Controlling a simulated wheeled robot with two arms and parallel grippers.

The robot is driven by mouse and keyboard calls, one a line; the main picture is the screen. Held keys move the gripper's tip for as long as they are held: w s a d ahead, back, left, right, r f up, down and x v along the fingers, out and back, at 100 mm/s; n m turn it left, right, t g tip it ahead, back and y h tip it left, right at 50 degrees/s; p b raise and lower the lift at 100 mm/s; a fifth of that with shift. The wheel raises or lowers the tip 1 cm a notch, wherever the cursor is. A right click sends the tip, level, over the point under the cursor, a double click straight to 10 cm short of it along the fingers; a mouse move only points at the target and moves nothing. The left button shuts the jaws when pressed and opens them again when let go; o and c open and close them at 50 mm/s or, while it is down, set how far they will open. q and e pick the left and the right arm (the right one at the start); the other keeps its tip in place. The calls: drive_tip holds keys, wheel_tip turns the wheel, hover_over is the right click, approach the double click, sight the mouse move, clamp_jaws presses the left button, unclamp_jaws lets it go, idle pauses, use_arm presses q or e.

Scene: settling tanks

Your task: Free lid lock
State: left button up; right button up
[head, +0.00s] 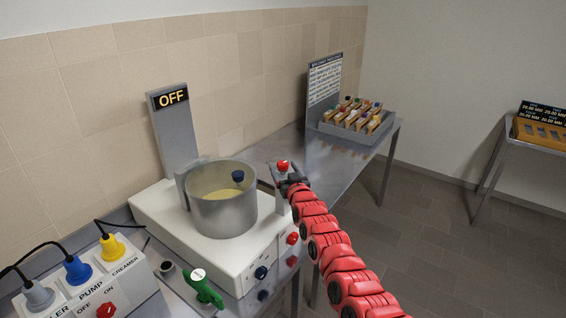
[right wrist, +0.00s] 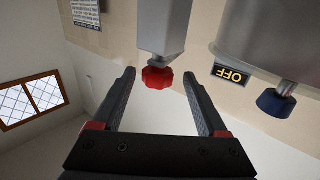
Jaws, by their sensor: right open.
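The machine has a white base (head: 165,222) with a round grey metal tank (head: 222,212) on it, holding something yellowish. A red knob (head: 283,165) shows at the tank's right side, by a grey metal piece. My right gripper (head: 290,178) is at that knob, its arm coming from the lower right. In the right wrist view the red knob (right wrist: 158,77) sits on the end of a grey block (right wrist: 163,25), between the open fingers (right wrist: 160,95) and apart from both. A blue knob (head: 238,176) is at the tank; it also shows in the wrist view (right wrist: 276,103). No label marks the lid lock. My left gripper is out of view.
An OFF display (head: 173,98) stands behind the tank. Red and blue knobs (head: 261,272) are on the base's front. A green handle (head: 203,287) and a plug box (head: 110,285) are at the lower left. A sample rack (head: 357,122) stands on the bench beyond.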

drive_tip(key=shift+w+a+f, duration=0.1)
drive_tip(key=shift+w+a, duration=0.2)
drive_tip(key=shift+a, duration=0.05)
drive_tip(key=shift+w+d+r+p, duration=0.1)
drive_tip(key=shift+w+p, duration=0.1)
drive_tip(key=shift+w, duration=0.2)
drive_tip(key=shift+w+d+r+p, duration=0.1)
drive_tip(key=shift+w+p, duration=0.05)
drive_tip(key=shift+w, duration=0.2)
drive_tip(key=shift+c, duration=0.3)
clamp_jaws()
idle(0.6)
